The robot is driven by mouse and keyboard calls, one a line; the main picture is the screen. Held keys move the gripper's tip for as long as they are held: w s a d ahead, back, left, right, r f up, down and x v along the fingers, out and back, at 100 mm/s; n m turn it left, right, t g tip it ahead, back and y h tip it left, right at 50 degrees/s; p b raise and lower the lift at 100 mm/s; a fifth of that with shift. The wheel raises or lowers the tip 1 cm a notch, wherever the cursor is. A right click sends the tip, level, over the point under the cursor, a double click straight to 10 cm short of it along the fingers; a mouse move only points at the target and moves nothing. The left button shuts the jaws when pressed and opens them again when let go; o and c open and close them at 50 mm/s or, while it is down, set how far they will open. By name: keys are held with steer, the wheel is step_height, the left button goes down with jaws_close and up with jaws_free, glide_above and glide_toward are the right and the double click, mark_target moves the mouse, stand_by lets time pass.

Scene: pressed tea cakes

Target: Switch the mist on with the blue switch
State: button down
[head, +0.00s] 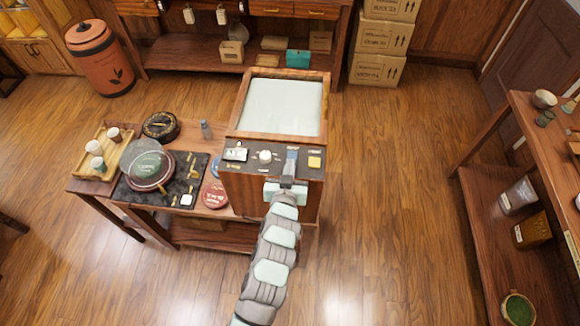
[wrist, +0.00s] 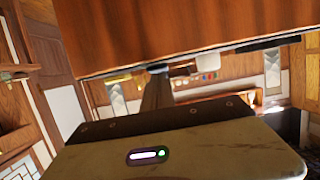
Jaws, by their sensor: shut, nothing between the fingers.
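A wooden cabinet (head: 234,187) with a framed pale top stands in the middle of the head view. Its dark sloped control panel (head: 251,168) faces my arm. A blue-grey piece (head: 291,153) on the panel, apparently the blue switch, lies right at my fingertips and is partly hidden. A small blue spot (wrist: 157,68) shows at the finger ends in the wrist view. My gripper (head: 289,173) is shut and empty, reaching up to the panel from the front; it also shows in the wrist view (wrist: 156,88). I cannot tell whether it touches the switch.
On the panel, a white knob (head: 265,156) and a white dial (head: 236,154) sit left of my gripper, a yellow button (head: 314,162) right. Left, a table holds a dark tray (head: 171,194), a round glass-covered cake (head: 149,168) and a cup tray (head: 83,167).

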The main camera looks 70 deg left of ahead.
steer(key=shift+r, duration=0.8)
steer(key=shift+r+p, duration=0.35)
steer(key=shift+r, duration=0.05)
step_height(320, 180, up, 3)
steer(key=shift+d+f+p, duration=0.1)
steer(key=shift+d+p, duration=0.05)
steer(key=shift+p, duration=0.45)
steer(key=f+v, duration=0.1)
steer(key=v, duration=0.9)
steer(key=shift+s+d+f+p, duration=0.25)
steer(key=shift+p, duration=0.15)
